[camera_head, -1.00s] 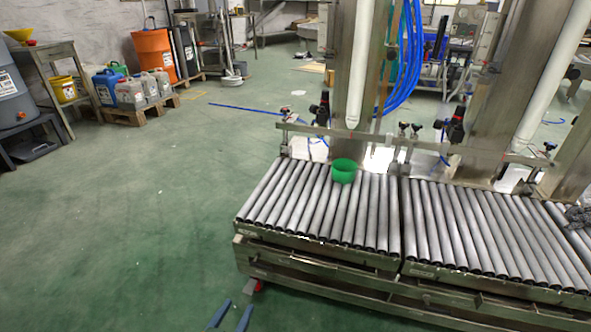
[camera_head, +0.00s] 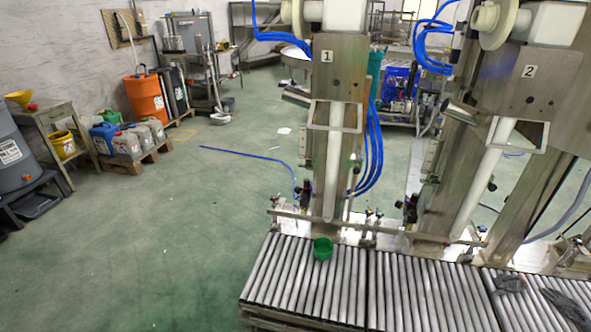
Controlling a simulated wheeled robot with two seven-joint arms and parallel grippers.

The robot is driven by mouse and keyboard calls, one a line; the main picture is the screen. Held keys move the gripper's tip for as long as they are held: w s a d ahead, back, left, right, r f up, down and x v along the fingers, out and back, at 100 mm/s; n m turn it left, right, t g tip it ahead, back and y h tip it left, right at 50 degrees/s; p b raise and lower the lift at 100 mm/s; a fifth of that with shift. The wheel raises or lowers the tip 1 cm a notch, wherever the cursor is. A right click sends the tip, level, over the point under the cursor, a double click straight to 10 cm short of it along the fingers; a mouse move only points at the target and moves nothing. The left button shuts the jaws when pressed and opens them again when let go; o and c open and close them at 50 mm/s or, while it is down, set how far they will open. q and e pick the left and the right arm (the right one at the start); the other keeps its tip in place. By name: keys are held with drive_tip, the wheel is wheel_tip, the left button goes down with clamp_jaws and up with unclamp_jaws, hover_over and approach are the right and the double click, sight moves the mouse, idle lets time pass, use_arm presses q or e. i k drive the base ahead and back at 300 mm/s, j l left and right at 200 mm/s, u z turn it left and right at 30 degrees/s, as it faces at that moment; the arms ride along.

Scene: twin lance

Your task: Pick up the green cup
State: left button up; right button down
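The green cup (camera_head: 322,249) stands on the left roller conveyor (camera_head: 290,284), near its back edge. It sits just below the white lance tube of the filling column marked 1 (camera_head: 327,56). Neither of my grippers shows in the head view now, and nothing touches the cup.
A second roller conveyor (camera_head: 427,290) adjoins on the right, and a further one holds dark gloves (camera_head: 508,284). A metal rail (camera_head: 385,233) runs behind the rollers. A column marked 2 (camera_head: 528,71) stands at the right. Open green floor (camera_head: 150,235) lies to the left.

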sight(323, 247)
drive_tip(key=i+l+z, duration=0.1)
drive_tip(key=i+z, duration=0.5)
drive_tip(key=z, duration=0.2)
drive_tip(key=i+z, duration=0.4)
drive_tip(key=i+j+z, duration=0.15)
drive_tip(key=z, duration=0.2)
drive_tip(key=i, duration=0.05)
